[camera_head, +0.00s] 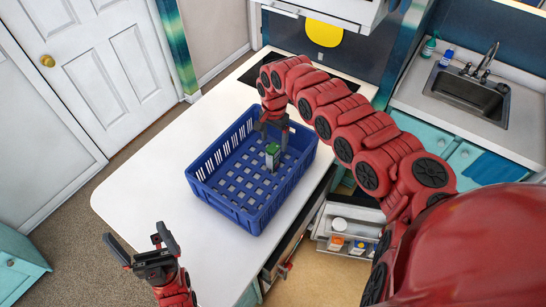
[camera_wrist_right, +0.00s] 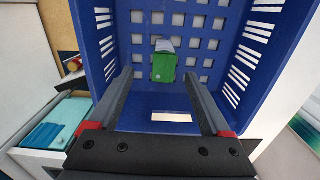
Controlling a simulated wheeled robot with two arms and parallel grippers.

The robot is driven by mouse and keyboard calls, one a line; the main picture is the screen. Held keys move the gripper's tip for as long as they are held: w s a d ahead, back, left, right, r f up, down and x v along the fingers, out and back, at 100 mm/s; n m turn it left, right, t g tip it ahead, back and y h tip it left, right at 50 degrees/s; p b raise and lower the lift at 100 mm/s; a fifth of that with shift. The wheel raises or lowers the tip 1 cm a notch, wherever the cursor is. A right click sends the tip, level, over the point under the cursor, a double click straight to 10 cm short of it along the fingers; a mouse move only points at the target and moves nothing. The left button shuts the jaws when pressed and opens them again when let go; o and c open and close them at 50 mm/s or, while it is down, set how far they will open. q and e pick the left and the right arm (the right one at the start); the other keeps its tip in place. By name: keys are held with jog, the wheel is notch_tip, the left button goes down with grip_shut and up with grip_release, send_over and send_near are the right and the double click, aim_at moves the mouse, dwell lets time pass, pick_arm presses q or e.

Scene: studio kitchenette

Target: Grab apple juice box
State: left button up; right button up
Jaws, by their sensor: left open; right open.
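The apple juice box (camera_head: 272,156) is a small carton with a green top and pale sides, standing inside the blue basket (camera_head: 240,212). In the right wrist view its green face (camera_wrist_right: 164,68) shows against the slotted basket floor, ahead of my fingers. My right gripper (camera_head: 273,140) reaches down into the basket right by the box, with its fingers apart. In the right wrist view my right gripper (camera_wrist_right: 160,95) is open with nothing between its fingertips. My left gripper (camera_head: 144,250) is open and empty at the lower left, near the counter's front edge.
The blue basket stands on the white counter (camera_head: 140,180), whose left part is clear. An open drawer (camera_head: 345,238) with several small items is below the counter's right edge. A sink (camera_head: 467,97) and two bottles are at the back right.

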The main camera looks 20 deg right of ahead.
aim_at(274, 149)
jog(key=f, duration=0.1)
jog(key=f+b, duration=0.1)
jog(key=f, duration=0.1)
jog(key=f+b, duration=0.1)
jog(key=shift+w+d+f, duration=0.1)
jog(key=shift+w+f, duration=0.15)
jog(key=shift+f, duration=0.15)
jog(key=shift+s+f+b, duration=0.15)
jog(key=shift+f+b, duration=0.05)
jog(key=shift+b, duration=0.35)
jog(key=shift+f+b, duration=0.3)
jog(key=shift+b, duration=0.1)
jog(key=f+b, duration=0.2)
jog(key=f, duration=0.1)
jog(key=f+b, duration=0.1)
jog(key=b, duration=0.1)
jog(key=shift+w+f, duration=0.15)
jog(key=shift+w, duration=0.15)
jog(key=shift+s+r, duration=0.1)
jog(key=shift+r, duration=0.1)
jog(key=shift+c, duration=0.6)
grip_shut()
